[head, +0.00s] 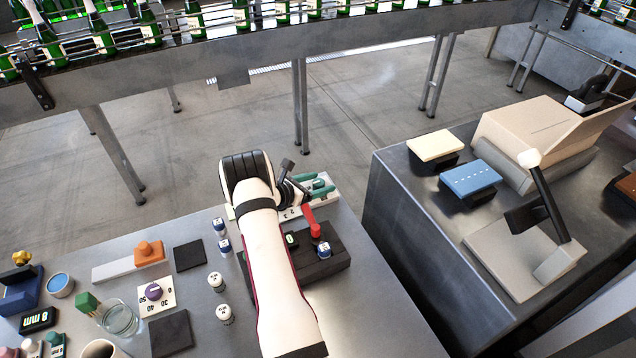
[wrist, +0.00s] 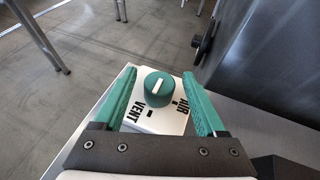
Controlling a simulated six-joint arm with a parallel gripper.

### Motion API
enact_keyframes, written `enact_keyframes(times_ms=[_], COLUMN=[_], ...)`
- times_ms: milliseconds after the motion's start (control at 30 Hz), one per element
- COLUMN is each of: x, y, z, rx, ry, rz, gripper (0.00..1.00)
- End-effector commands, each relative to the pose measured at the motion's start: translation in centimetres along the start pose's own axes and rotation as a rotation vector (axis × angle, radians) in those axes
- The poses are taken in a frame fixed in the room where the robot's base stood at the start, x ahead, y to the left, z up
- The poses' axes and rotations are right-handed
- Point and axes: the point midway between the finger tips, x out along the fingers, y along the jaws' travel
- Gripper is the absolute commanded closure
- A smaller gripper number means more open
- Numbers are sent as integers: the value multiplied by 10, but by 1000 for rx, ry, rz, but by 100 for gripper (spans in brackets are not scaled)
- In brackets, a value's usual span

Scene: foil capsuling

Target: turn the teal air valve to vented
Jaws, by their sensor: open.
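The teal air valve (wrist: 159,88) is a round knob with a white pointer line, on a white plate (wrist: 172,122) lettered VENT and AIR. In the wrist view the line slants from lower left to upper right; I cannot tell which end is the pointing end. My gripper (wrist: 159,76) is open, with one teal finger on each side of the knob. Gaps show between the fingers and the knob, and nothing is held. In the head view my gripper (head: 324,187) is over the bench's far right corner, and I cannot make out the knob apart from the fingers.
A dark box (head: 328,262) with a red lever (head: 311,221) stands right beside my arm, close to the plate. A separate dark bench (head: 405,215) is to the right, across a narrow gap.

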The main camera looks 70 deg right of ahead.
Motion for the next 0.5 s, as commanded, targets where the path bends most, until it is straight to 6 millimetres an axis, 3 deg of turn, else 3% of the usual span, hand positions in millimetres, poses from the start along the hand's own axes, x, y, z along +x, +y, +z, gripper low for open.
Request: enact_keyframes(times_ms=[133, 500], x=[0, -1], y=[0, 0], z=[0, 0], rx=[0, 0], ry=[0, 0], rz=[0, 0], gripper=[30, 97])
